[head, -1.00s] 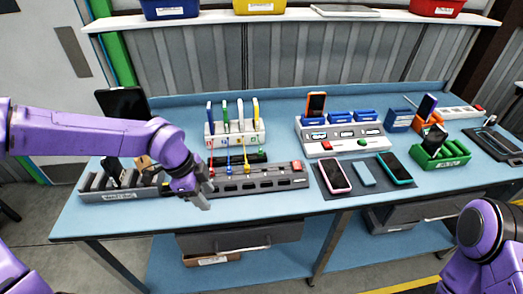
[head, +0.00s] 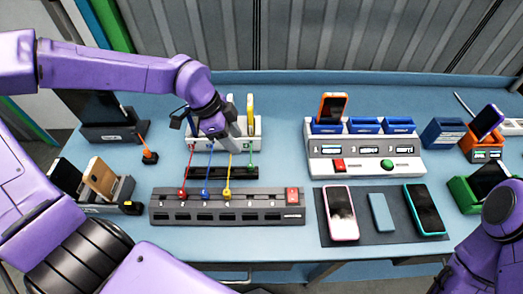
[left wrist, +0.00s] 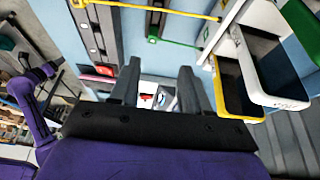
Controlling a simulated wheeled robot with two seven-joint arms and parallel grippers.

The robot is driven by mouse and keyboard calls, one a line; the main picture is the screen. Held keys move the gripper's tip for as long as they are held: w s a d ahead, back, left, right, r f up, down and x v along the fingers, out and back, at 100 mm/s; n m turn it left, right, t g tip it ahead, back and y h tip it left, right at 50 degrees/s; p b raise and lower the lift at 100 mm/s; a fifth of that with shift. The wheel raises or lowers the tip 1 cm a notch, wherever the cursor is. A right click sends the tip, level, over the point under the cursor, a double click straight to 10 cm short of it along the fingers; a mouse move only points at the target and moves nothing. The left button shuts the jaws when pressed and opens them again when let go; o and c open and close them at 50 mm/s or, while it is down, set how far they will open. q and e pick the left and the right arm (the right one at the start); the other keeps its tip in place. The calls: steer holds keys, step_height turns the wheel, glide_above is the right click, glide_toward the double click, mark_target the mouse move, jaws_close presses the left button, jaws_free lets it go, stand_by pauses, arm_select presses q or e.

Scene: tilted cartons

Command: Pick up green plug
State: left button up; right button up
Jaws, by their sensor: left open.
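The green plug (head: 250,168) sits at the right end of a black socket strip (head: 225,173), below the white holder, with a thin green cable rising from it. In the left wrist view the green plug (left wrist: 153,40) lies just beyond the fingertips, with its green cable running right. My left gripper (head: 238,146) is open, above and slightly left of the green plug, in front of the white holder. Its two fingers (left wrist: 159,68) stand apart in the left wrist view with nothing visible held between them. The right gripper is out of view; only my right arm shows.
The white holder (head: 252,144) with upright devices stands close behind the gripper. Red (head: 182,195), blue (head: 205,195) and yellow (head: 227,194) plugs sit in the grey power strip (head: 170,215). A white charging station (head: 400,160) stands to the right.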

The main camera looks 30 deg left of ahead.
mark_target(250, 165)
arm_select(q)
steer(key=f, duration=0.1)
steer(key=d+f+b, duration=0.1)
steer(key=s+f, duration=0.1)
steer(key=shift+d+f, duration=0.25)
steer(key=shift+s+d+f, duration=0.15)
steer(key=shift+s, duration=0.05)
steer(key=shift+d+f, duration=0.15)
steer(key=shift+f, duration=0.2)
steer(key=f, duration=0.1)
steer(key=w+d+f+p, duration=0.1)
steer(key=w+f, duration=0.1)
steer(key=f, duration=0.1)
steer(key=shift+d+f, duration=0.1)
steer(key=shift+d, duration=0.05)
steer(key=shift+d+f, duration=0.15)
steer(key=shift+f, duration=0.1)
steer(key=shift+s+r, duration=0.1)
steer(key=shift+s, duration=0.15)
jaws_close()
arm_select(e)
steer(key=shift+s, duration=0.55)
